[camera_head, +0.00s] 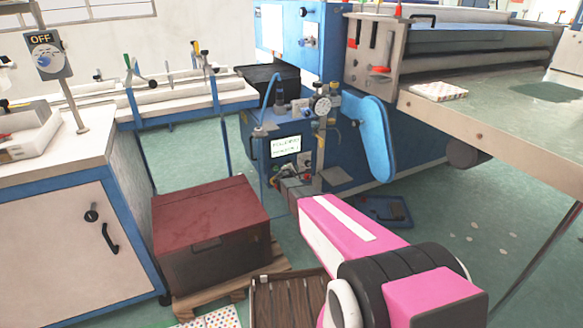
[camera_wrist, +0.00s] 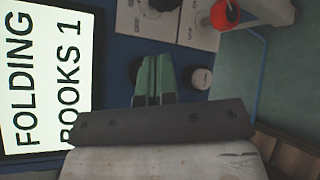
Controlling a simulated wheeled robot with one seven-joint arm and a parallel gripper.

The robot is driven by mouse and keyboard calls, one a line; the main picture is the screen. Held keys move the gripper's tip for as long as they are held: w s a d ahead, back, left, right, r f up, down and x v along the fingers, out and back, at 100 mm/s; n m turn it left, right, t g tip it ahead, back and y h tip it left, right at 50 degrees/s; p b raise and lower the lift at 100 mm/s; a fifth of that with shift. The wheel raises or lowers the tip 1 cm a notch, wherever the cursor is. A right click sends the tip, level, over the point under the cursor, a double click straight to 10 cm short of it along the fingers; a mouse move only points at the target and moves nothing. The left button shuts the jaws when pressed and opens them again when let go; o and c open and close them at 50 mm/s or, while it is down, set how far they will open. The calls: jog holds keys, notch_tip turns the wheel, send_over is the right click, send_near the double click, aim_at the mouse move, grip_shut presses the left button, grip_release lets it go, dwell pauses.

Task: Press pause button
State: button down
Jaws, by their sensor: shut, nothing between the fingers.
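The blue machine's control panel has a lit screen (camera_wrist: 48,75) reading "FOLDING BOOKS 1" on the left of the wrist view. In the head view, the small screen (camera_head: 286,147) is beyond my pink arm. My gripper (camera_wrist: 153,62) shows in the wrist view as two green fingers, closed together and empty, in front of the dark blue panel right of the screen. A round pale button (camera_wrist: 202,78) is just right of the fingertips. I cannot read a pause mark on it. Whether the fingers touch the panel is unclear.
Pale plates with round knobs (camera_wrist: 163,5) and a red round part (camera_wrist: 226,13) are above the fingers. A dark red box (camera_head: 210,225) on a pallet stands left of my arm. A gauge (camera_head: 322,105) and blue guard (camera_head: 376,138) rise near the screen.

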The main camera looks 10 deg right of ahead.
jog(key=shift+w, duration=0.15)
jog(key=shift+w+a, duration=0.15)
jog(key=shift+w, duration=0.15)
jog(key=shift+w+a, duration=0.15)
jog(key=shift+w, duration=0.35)
dwell(1.0)
jog(key=shift+s, duration=0.1)
jog(key=shift+s+d, duration=0.25)
jog(key=shift+s, duration=0.55)
jog(key=shift+s, duration=0.1)
jog(key=shift+s+d, duration=0.25)
jog(key=shift+s, duration=0.5)
jog(key=shift+s+d, duration=0.3)
jog(key=shift+s, duration=0.5)
jog(key=shift+s+d, duration=0.25)
jog(key=shift+s, duration=0.5)
